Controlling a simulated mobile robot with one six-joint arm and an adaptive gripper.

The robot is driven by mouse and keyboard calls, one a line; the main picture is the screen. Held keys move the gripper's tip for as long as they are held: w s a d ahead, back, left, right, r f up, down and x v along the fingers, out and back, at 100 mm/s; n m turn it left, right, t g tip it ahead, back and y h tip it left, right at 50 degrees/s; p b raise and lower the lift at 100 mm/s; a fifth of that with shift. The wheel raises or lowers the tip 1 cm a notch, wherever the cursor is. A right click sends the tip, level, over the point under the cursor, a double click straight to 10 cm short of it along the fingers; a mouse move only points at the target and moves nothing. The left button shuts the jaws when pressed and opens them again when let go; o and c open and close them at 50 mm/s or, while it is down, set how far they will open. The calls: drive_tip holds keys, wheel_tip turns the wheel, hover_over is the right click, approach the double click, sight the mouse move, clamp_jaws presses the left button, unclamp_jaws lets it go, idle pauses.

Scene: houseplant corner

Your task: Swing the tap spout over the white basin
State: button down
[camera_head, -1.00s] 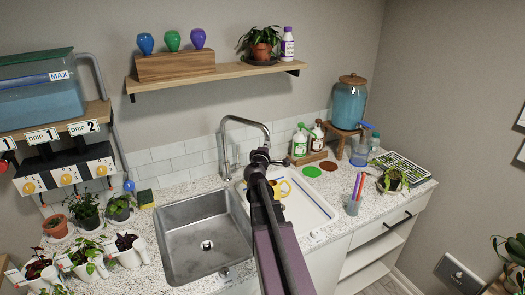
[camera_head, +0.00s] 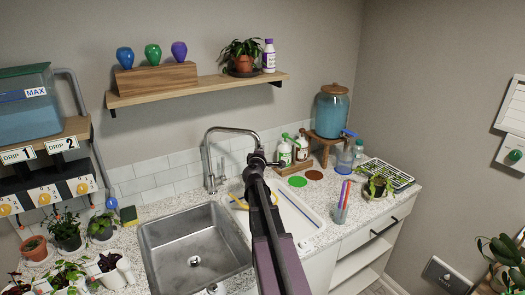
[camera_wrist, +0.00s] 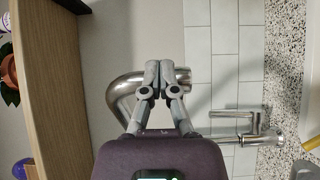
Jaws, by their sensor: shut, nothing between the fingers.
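The chrome tap (camera_head: 210,165) stands at the back of the counter, and its arched spout (camera_head: 230,129) reaches right to behind my gripper (camera_head: 258,156). The white basin (camera_head: 306,216) is right of the steel sink, partly hidden by my arm. In the wrist view, the curved spout (camera_wrist: 120,92) lies just beyond my gripper (camera_wrist: 158,66), its end showing right of the fingers. The fingers are shut with nothing between them. I cannot tell whether they touch the spout. A lever (camera_wrist: 248,122) shows on the tap body.
The steel sink (camera_head: 155,240) is empty. A wooden shelf (camera_head: 205,89) hangs above the tap and shows close on the left in the wrist view.

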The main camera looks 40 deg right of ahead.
drive_tip(key=shift+a, duration=0.15)
drive_tip(key=s+a, duration=0.1)
drive_tip(key=s, duration=1.2)
drive_tip(key=shift+a, duration=0.15)
idle(0.4)
